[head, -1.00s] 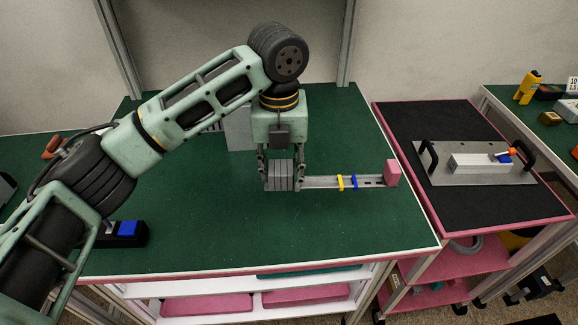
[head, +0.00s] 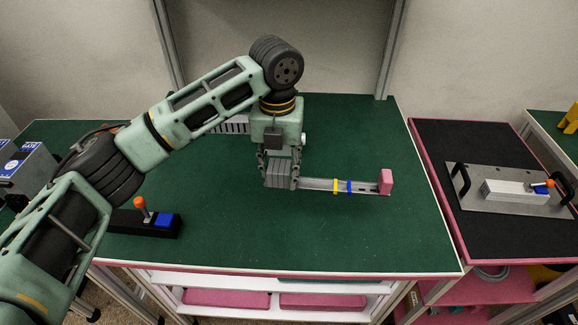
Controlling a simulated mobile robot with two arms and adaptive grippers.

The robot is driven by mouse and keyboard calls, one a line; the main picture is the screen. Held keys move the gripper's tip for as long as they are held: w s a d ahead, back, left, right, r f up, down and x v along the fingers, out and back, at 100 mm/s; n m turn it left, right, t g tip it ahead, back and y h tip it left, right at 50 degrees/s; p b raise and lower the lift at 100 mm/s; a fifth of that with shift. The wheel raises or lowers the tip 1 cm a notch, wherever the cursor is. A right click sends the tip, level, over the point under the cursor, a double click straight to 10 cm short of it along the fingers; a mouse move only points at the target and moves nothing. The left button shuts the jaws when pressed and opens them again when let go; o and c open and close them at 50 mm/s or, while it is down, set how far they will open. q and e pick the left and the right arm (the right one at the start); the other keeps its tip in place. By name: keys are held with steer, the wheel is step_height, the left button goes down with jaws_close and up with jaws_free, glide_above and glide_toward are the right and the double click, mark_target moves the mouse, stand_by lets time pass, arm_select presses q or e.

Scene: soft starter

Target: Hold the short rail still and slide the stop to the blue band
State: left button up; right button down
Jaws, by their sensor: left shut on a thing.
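The short rail (head: 315,184) is a grey slotted bar at the middle of the green bench. It carries a yellow band (head: 335,186), then a blue band (head: 349,187) to its right. A pink block (head: 385,181) sits at its right end. My left gripper (head: 279,180) points down and is shut on a grey ridged block (head: 280,174) at the rail's left end. I cannot tell which block is the stop, or whether the rail touches the bench. The fingers hide part of the grey block. My right gripper is out of view.
A black box with an orange-knobbed lever and blue button (head: 166,220) stands at front left, near my left arm. A dark-topped pink cart (head: 485,240) adjoins the right, bearing a metal plate with handles (head: 479,202). The bench front is clear.

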arm_select(q)
steer(key=shift+w+a, duration=0.3)
steer(key=shift+a, duration=0.4)
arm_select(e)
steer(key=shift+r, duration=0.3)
arm_select(q)
steer(key=shift+f, duration=0.15)
steer(key=shift+f, duration=2.35)
steer(key=shift+f+b, duration=0.75)
steer(key=shift+f, duration=2.25)
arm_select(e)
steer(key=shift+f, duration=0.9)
arm_select(q)
steer(key=shift+r, duration=0.1)
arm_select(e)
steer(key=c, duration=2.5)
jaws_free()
